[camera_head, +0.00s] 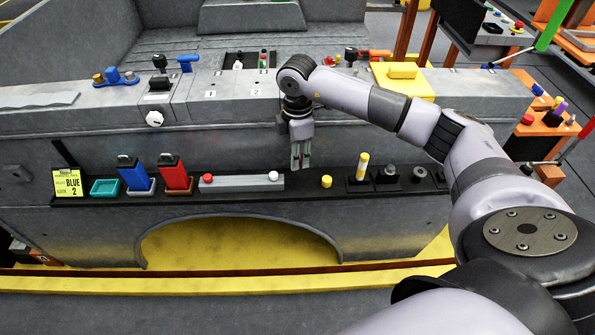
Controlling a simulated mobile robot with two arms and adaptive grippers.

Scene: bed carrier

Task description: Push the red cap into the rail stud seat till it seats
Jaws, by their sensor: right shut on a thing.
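A small red cap (207,178) shows at the left end of a grey rail bar (240,183) on the black shelf. A small white cap (273,176) shows at its right end. How deep the red cap sits cannot be told. My right gripper (300,164) points down just right of the bar's right end, in front of the grey wall, apart from the red cap. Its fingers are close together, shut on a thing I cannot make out. My left gripper is not in view.
The black shelf (108,200) also holds a teal tray (104,188), blue and red handled pieces in holders, a yellow cap (326,181), a yellow post (362,167) and dark knobs. The grey console ledge (50,122) overhangs behind. Open space lies in front.

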